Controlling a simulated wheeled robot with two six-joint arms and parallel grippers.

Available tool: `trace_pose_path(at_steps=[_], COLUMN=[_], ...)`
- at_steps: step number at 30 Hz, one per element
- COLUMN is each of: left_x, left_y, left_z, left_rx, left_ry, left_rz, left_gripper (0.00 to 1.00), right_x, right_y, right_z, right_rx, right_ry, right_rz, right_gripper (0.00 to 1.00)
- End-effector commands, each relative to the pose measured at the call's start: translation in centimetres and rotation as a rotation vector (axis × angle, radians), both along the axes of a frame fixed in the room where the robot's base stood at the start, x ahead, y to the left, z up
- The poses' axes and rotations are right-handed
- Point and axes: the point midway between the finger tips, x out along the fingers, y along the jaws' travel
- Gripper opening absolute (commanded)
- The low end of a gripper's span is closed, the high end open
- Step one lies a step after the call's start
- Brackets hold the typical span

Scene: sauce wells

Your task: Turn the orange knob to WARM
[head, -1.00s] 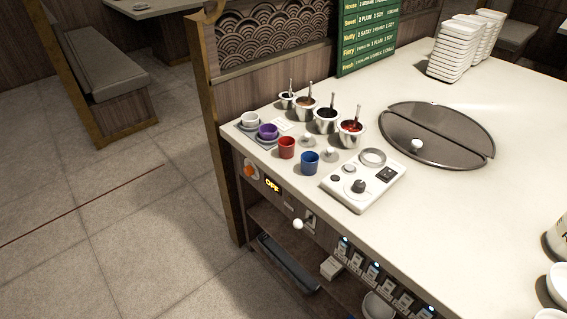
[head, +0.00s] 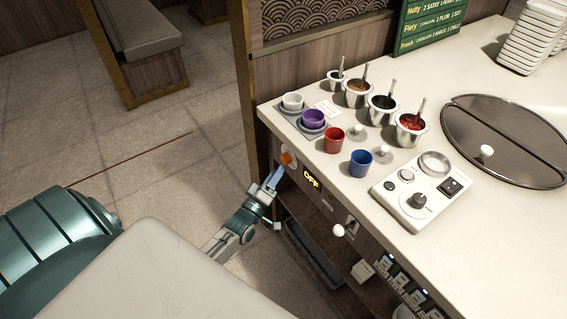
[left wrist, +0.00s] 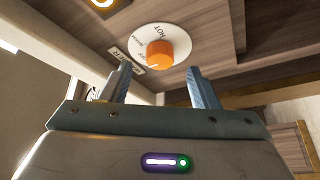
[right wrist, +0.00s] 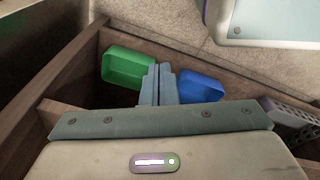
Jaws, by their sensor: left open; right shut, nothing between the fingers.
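The orange knob (head: 287,158) is on the front panel of the counter, near its left corner. In the left wrist view the orange knob (left wrist: 166,52) sits on a round white dial plate (left wrist: 148,38) with HOT and other small lettering. My right gripper (right wrist: 158,70) is shut and empty, outside the head view.
A white ball-ended lever (head: 338,230) sticks out from the panel right of the display. Cups, sauce pots and a white control box (head: 420,190) stand on the counter. A green bin (right wrist: 128,67) and a blue bin (right wrist: 199,87) lie below my right gripper.

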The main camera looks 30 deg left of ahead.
Motion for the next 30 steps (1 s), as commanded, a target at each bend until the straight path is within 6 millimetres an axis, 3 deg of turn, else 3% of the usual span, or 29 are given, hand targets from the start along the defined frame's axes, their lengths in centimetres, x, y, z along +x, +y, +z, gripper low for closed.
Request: trace_pose_path(at_steps=[7, 19, 26, 30], left_x=[3.4, 4.1, 4.1, 4.1], left_y=[0.1, 0.1, 0.1, 0.1], left_z=[0.8, 0.9, 0.8, 0.8], left_rx=[0.001, 0.000, 0.001, 0.003], left_ry=[0.000, 0.001, 0.001, 0.001], left_rz=[0.000, 0.000, 0.000, 0.000], left_gripper=[0.55, 0.55, 0.11, 0.11], right_x=[-0.5, -0.6, -0.7, -0.7], right_y=[-0.1, -0.2, -0.2, -0.2], right_z=[-0.8, -1.1, -1.1, -1.1], right_rx=[0.000, 0.000, 0.000, 0.000], right_ry=[0.002, 0.001, 0.002, 0.003], right_rz=[-0.001, -0.001, -0.001, -0.001], right_gripper=[0.00, 0.00, 0.00, 0.00])
